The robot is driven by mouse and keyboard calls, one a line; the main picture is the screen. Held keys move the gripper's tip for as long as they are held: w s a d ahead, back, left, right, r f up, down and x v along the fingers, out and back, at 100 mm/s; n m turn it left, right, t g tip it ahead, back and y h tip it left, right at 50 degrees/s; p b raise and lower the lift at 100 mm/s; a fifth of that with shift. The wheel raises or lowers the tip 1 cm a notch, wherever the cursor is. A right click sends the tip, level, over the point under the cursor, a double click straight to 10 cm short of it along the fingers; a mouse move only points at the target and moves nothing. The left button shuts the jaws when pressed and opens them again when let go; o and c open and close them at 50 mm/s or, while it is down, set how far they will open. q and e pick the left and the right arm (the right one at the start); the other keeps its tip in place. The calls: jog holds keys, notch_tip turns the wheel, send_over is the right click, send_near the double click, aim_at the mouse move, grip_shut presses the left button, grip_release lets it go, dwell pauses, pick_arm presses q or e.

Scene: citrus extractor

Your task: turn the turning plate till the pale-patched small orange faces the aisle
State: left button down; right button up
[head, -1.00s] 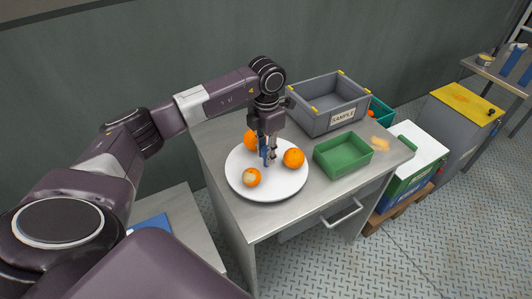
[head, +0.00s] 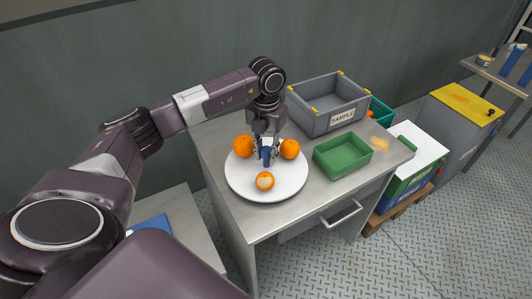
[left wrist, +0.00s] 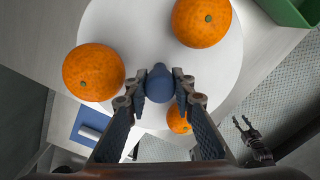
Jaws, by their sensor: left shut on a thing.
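The white round turning plate (head: 238,184) lies on the metal table with a blue knob (head: 266,158) upright at its middle. My left gripper (head: 265,148) points down and is shut on the knob, which shows between its fingers in the left wrist view (left wrist: 159,84). The pale-patched small orange (head: 265,181) sits at the plate's front, its patch towards the head camera. It is partly hidden by a finger in the left wrist view (left wrist: 180,121). Larger plain oranges sit back left (head: 243,146) and back right (head: 290,149). My right gripper (left wrist: 243,121) shows open and empty, away from the plate.
A green tray (head: 343,167) stands close to the plate's right. A grey SAMPLE crate (head: 318,117) stands behind it. The table's front edge is clear, with a drawer handle (head: 341,213) below. A yellow-topped bin (head: 465,110) stands on the floor at the right.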

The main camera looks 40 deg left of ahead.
pick_arm(q)
jog(key=shift+w+r+n, duration=0.15)
jog(key=shift+r+n, duration=0.05)
jog(key=shift+n, duration=1)
jog(key=shift+w+r+n, duration=0.15)
jog(key=shift+n, duration=1.85)
jog(key=c, duration=2)
grip_release()
jog(key=shift+c, duration=0.2)
jog(key=o, duration=0.4)
jog(key=shift+s+f, duration=0.15)
jog(key=shift+f, duration=0.05)
notch_tip(320, 180, up, 12)
jog(key=shift+r, duration=0.1)
